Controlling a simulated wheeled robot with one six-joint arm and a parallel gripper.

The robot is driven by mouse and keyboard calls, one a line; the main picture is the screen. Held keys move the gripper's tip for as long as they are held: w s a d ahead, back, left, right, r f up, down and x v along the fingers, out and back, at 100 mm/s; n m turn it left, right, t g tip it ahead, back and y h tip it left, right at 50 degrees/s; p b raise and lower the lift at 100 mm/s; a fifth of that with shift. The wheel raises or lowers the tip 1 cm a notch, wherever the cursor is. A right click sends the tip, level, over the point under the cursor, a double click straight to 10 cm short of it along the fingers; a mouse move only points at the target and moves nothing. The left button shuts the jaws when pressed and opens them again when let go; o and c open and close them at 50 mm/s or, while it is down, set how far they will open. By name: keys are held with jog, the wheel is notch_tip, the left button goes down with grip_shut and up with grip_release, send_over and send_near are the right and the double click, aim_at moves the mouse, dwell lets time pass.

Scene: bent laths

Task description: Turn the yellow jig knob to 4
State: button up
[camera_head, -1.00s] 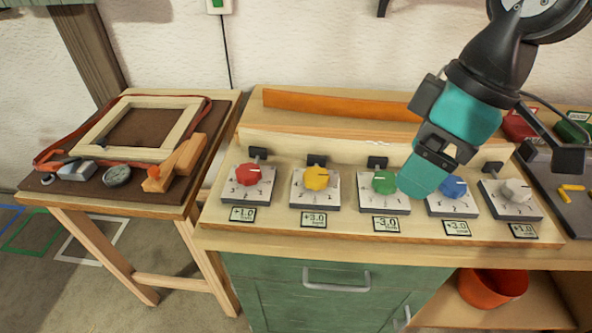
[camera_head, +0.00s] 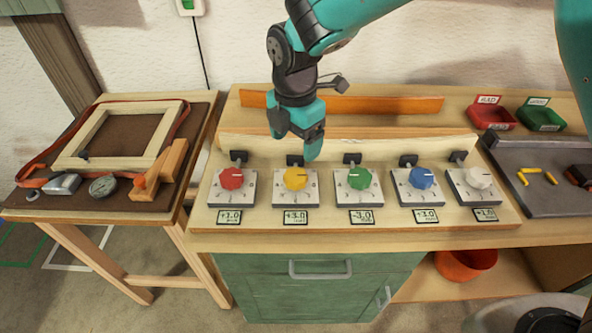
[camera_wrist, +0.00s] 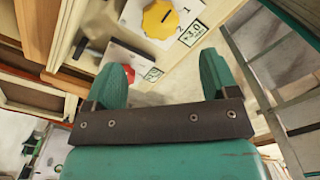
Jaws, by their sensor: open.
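The yellow jig knob (camera_head: 295,178) sits on a white dial plate, second from the left in a row of knobs on the wooden jig board. It also shows at the top of the wrist view (camera_wrist: 160,18), with a dark pointer mark and the numbers 1 and 2 beside it. I cannot read which number it points to. A small display (camera_head: 295,217) below it reads about +3.0. My gripper (camera_head: 299,152) is above and behind the yellow knob, apart from it. In the wrist view its two teal fingers (camera_wrist: 162,82) are spread with nothing between them.
The red knob (camera_head: 231,178) is left of the yellow one; the green knob (camera_head: 359,178), blue knob (camera_head: 421,177) and white knob (camera_head: 479,177) are to the right. Black posts stand behind the dials. An orange lath (camera_head: 385,104) lies behind. A grey tray (camera_head: 530,200) is at right.

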aim_at(295, 175)
notch_tip(295, 175, down, 10)
jog(key=shift+p, duration=0.7)
jog(key=shift+c, duration=0.5)
jog(key=c, duration=0.8)
